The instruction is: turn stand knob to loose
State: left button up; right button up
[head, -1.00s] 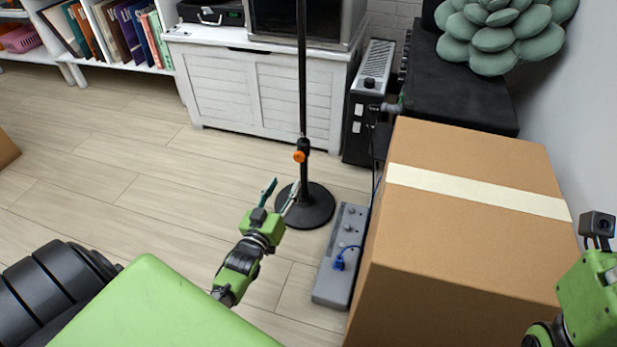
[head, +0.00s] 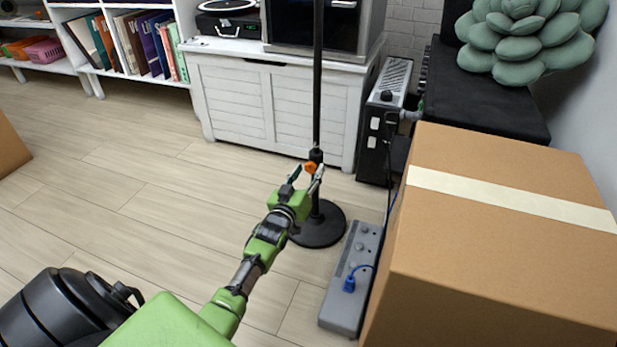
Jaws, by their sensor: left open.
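The stand is a thin black pole (head: 317,75) on a round black base (head: 318,228) on the floor. Its orange knob (head: 310,168) sits on a black collar low on the pole. My left gripper (head: 306,173) is open, its fingers reaching up at the knob, one on each side of it in the picture. I cannot tell whether the fingers touch the knob. My right gripper is out of view.
A large taped cardboard box (head: 500,255) stands at the right. A grey power strip (head: 340,307) with a blue plug lies between it and the stand. A white cabinet (head: 265,105) and a black heater-like unit (head: 378,125) stand behind.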

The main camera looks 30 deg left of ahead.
pick_arm(q)
jog(key=shift+w, duration=0.3)
jog(key=c, duration=1.1)
